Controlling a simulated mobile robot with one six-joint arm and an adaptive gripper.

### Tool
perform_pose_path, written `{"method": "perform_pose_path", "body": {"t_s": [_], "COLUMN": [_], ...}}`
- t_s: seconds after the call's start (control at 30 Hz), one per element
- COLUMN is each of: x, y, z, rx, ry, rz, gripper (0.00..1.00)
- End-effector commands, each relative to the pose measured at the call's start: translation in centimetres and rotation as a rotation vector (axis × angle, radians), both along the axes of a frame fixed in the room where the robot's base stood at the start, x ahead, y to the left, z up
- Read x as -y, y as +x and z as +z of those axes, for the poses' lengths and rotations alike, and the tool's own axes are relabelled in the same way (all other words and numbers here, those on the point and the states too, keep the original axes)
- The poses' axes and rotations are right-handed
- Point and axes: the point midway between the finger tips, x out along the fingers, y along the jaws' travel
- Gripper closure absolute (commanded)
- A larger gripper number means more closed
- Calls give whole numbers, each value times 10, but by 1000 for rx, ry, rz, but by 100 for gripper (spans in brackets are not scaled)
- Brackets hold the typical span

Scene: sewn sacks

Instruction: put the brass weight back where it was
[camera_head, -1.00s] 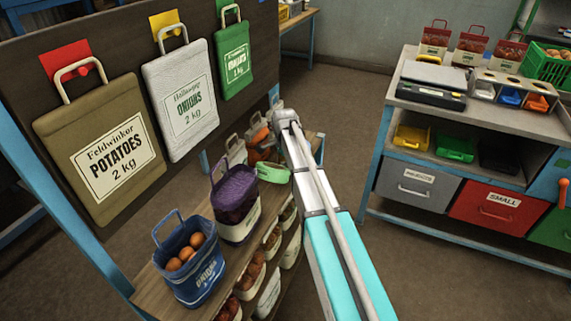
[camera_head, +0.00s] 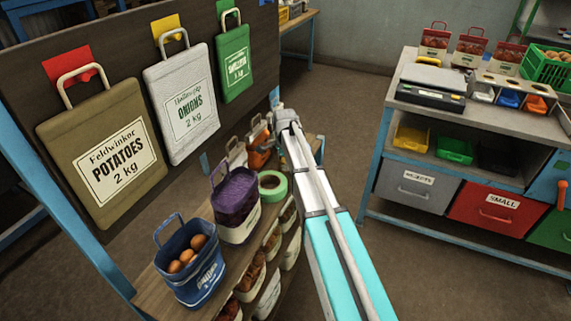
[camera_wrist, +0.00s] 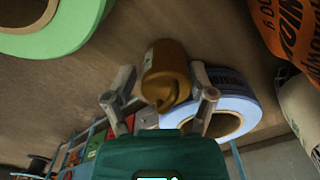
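The brass weight (camera_wrist: 166,70), a small cylinder with a knob, shows in the wrist view between the fingers of my gripper (camera_wrist: 164,82). The fingers stand on either side of it, with a narrow gap visible at each side, so my gripper looks open around it. The weight overlaps a pale blue roll (camera_wrist: 246,108) in the picture; I cannot tell whether they touch. In the head view my arm and the bags hide the weight and fingers.
A green tape roll (camera_head: 272,186) lies on the shelf (camera_head: 160,283), also close in the wrist view (camera_wrist: 75,35). An orange bag (camera_wrist: 285,35) is at the right there. A purple bag (camera_head: 236,192) and a blue onion bag (camera_head: 188,262) stand nearer on the shelf.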

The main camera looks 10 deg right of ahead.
Motion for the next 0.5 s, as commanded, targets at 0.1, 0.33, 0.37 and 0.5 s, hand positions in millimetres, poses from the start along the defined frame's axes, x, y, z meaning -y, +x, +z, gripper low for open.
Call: {"method": "perform_pose_path", "body": {"t_s": [0.1, 0.33, 0.37, 0.5], "x": [0, 0, 0, 0], "y": [0, 0, 0, 0], "z": [11, 31, 33, 45], "rx": [0, 0, 0, 0], "ry": [0, 0, 0, 0], "rz": [0, 0, 0, 0], "gripper": [29, 29, 29, 29]}}
